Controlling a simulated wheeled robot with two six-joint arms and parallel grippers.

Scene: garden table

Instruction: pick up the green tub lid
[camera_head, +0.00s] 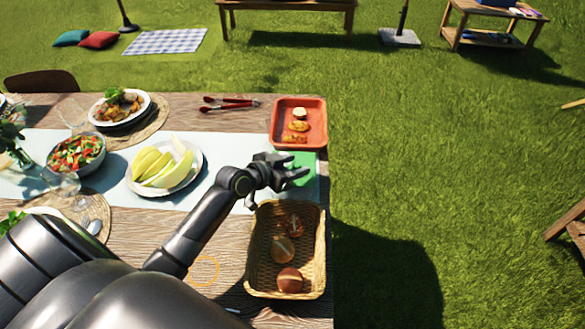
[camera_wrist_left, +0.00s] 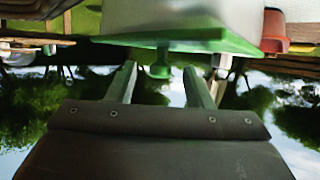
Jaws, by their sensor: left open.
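The green tub lid (camera_head: 306,161) lies at the right end of the table, between the orange tray and the wicker basket. My left gripper (camera_head: 298,174) is over it and hides part of it. In the left wrist view, which looks upside down, the green lid (camera_wrist_left: 205,40) sits on a pale tub (camera_wrist_left: 180,15). Its green knob (camera_wrist_left: 158,71) shows between the two open fingers of my left gripper (camera_wrist_left: 160,78). I cannot tell whether the fingers touch the knob. My right gripper is not in view.
The orange tray (camera_head: 315,118) with food stands behind the lid. The wicker basket (camera_head: 252,270) with bread rolls stands in front. A plate of melon slices (camera_head: 194,176), a salad bowl (camera_head: 98,163) and red tongs (camera_head: 232,101) are to the left. Grass lies beyond the table's right edge.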

